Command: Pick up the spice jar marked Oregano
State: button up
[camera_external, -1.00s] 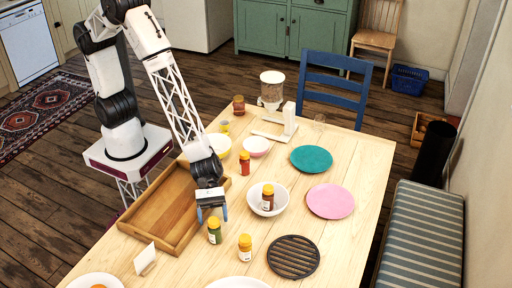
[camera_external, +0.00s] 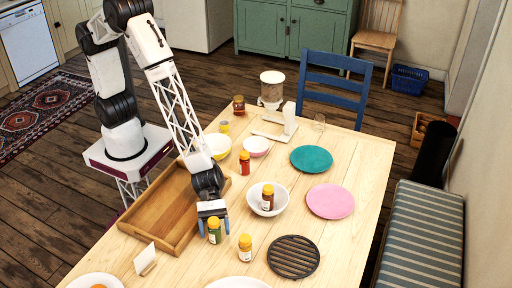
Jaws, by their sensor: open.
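Several spice jars with yellow or orange lids are on the table, their labels too small to read, so I cannot tell which is Oregano. A green jar (camera_external: 215,237) stands right of the wooden tray. A yellowish jar (camera_external: 245,248) stands to its right. A jar with reddish-brown contents (camera_external: 267,202) stands in a white bowl (camera_external: 281,203), and a red jar (camera_external: 244,168) stands farther back. My gripper (camera_external: 214,224) is open and points down at the green jar. Its fingers are around or just in front of the jar's lid; I cannot tell which.
The wooden tray (camera_external: 178,246) lies left of my gripper. A card in a holder (camera_external: 145,257) stands in front of it. A black round trivet (camera_external: 293,257), a pink plate (camera_external: 330,201) and a teal plate (camera_external: 311,159) lie to the right. Bare wood separates them.

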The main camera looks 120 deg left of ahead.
aim_at(214, 221)
jog(key=c, duration=1.1)
jog(key=shift+o, duration=0.2)
jog(key=shift+r, duration=0.75)
notch_tip(214, 221, up, 2)
jog(key=shift+r, duration=0.1)
jog(key=s+a, duration=0.2)
jog(key=s, duration=0.2)
jog(key=s+a+r, duration=0.1)
jog(key=s+a, duration=0.1)
jog(key=s, duration=0.3)
jog(key=s+a, duration=0.2)
jog(key=s, duration=0.3)
jog(key=shift+s+a+r, duration=0.15)
jog(key=shift+s+a, duration=0.1)
jog(key=shift+a, duration=0.05)
